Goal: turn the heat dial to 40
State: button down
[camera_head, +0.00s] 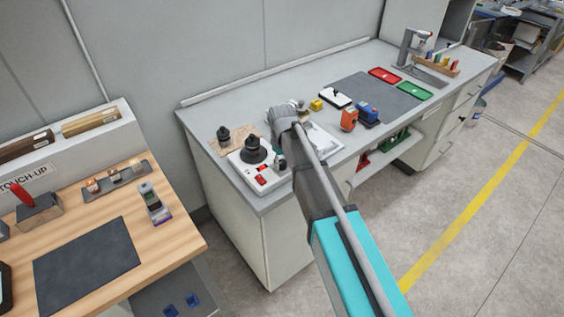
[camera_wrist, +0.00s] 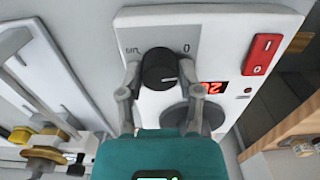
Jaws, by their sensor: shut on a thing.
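The black heat dial (camera_wrist: 159,62) sits on the white face of a control unit (camera_wrist: 215,22) in the wrist view. My gripper (camera_wrist: 160,82) has one finger on each side of the dial and is shut on it. A pale mark shows near the dial's lower right edge. Printed marks flank the dial, with a "0" at its right. A red digital display (camera_wrist: 211,87) is lit, but its digits are partly covered and hard to read. In the head view the white unit (camera_head: 236,163) stands at the bench's near left end; my arm and gripper (camera_head: 279,158) hide the dial.
A red switch (camera_wrist: 262,54) is right of the display. Brass fittings (camera_wrist: 45,150) lie at lower left in the wrist view. A black knobbed piece (camera_head: 254,150) stands on the unit. An orange device (camera_head: 349,119) and a grey mat (camera_head: 372,92) are farther along the bench.

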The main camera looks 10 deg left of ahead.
jog(key=m, duration=0.3)
jog(key=shift+m, duration=2.2)
jog(key=shift+c, duration=1.3)
grip_release()
